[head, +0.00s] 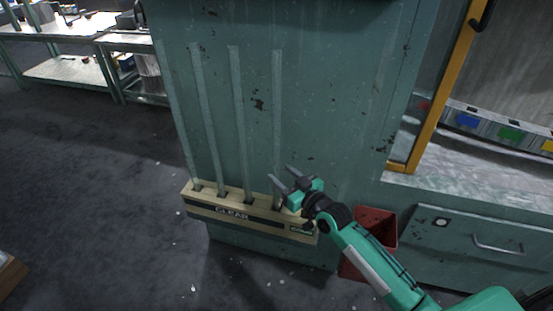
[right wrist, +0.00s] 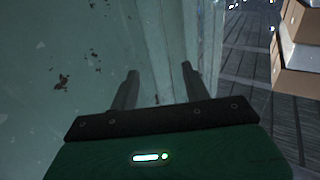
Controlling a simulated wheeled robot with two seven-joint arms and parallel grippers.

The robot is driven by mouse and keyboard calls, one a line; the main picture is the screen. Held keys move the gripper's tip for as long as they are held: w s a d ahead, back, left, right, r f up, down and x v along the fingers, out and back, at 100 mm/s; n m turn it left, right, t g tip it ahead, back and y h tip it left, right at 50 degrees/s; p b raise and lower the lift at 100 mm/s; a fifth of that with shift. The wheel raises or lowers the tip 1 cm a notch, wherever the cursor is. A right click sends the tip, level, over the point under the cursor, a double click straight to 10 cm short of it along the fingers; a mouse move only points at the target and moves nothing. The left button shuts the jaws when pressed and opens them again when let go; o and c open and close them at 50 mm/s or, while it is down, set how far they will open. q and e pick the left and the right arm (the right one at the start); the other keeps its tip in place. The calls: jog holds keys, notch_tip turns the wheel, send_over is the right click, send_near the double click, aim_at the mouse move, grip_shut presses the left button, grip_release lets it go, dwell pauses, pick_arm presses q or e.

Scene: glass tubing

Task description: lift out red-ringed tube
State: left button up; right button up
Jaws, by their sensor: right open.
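Several long, pale glass tubes stand upright in a wooden rack (head: 233,216) labelled CLEAR, against a green cabinet. The rightmost tube (head: 277,110) is nearest my right gripper; another tube (head: 239,120) stands left of it. I cannot make out a red ring on any tube. My right gripper (head: 281,174) is open, just above the rack's right end and beside the rightmost tube. In the right wrist view its open fingers (right wrist: 160,69) point toward pale vertical strips, likely tubes; I cannot tell whether one lies between the fingers. My left gripper is not in view.
The green cabinet (head: 335,70) rises behind the rack. A red bin (head: 376,222) stands on the right, beside my right arm. A drawer (head: 480,240) and a yellow post (head: 440,90) are farther right. The floor (head: 100,200) on the left is mostly clear.

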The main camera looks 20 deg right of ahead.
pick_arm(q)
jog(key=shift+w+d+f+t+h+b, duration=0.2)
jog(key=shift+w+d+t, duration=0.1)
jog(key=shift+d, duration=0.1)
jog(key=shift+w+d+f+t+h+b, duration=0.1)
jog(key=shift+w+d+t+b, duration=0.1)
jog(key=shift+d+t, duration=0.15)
pick_arm(e)
jog(key=x, duration=0.5)
jog(key=shift+f, duration=0.15)
grip_shut()
jog(key=shift+a, duration=0.1)
